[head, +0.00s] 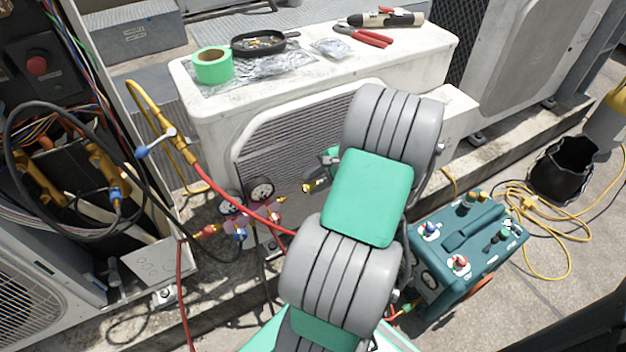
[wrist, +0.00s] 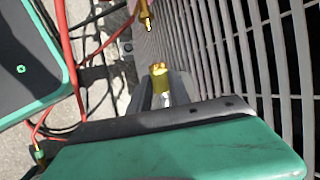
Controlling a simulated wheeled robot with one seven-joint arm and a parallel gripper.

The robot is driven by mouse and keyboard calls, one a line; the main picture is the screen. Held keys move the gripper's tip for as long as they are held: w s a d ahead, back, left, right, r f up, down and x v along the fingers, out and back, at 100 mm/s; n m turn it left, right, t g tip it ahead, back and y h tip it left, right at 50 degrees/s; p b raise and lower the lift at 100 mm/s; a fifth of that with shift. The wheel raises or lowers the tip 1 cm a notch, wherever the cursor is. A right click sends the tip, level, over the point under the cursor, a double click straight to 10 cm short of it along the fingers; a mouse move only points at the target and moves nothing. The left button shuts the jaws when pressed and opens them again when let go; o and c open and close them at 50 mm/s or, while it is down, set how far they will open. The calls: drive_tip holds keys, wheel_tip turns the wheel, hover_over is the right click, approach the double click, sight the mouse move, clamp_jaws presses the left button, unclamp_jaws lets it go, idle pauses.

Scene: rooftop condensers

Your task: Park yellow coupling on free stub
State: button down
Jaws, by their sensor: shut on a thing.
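My gripper (head: 326,170) is in front of the condenser's grille, shut on the yellow coupling (head: 312,187), a small gold-coloured fitting. In the wrist view my gripper (wrist: 163,100) grips the lower part of the coupling (wrist: 159,77), and its gold end sticks out past the jaws. A small brass stub (head: 281,200) points toward it from the gauge manifold. A brass fitting at the top of the wrist view (wrist: 146,20), probably this stub, is apart from the coupling. My arm hides part of the grille.
The manifold with two gauges (head: 261,190) hangs by the condenser (head: 215,125), with red and black hoses around it. A red hose (head: 235,202) crosses left of my arm. A teal machine (head: 465,250) stands at right. Tape, a pan and tools lie on the condenser top.

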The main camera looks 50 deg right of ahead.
sight(303, 189)
drive_tip(key=shift+w+a+f+b, duration=0.1)
drive_tip(key=shift+w+a+b, duration=0.2)
drive_tip(key=shift+a, duration=0.65)
drive_tip(key=shift+w+a+b, duration=0.2)
drive_tip(key=shift+a+b, duration=0.1)
drive_tip(key=shift+a, duration=0.7)
drive_tip(key=shift+r+p, duration=0.2)
drive_tip(key=shift+p, duration=0.45)
drive_tip(key=shift+w+a+p, duration=0.2)
drive_tip(key=shift+a+p, duration=0.3)
drive_tip(key=shift+a, duration=0.2)
drive_tip(key=shift+w+a+p, duration=0.15)
drive_tip(key=shift+a+p, duration=0.3)
drive_tip(key=shift+a, duration=0.2)
drive_tip(key=c, duration=1.1)
unclamp_jaws()
drive_tip(key=shift+d, duration=0.1)
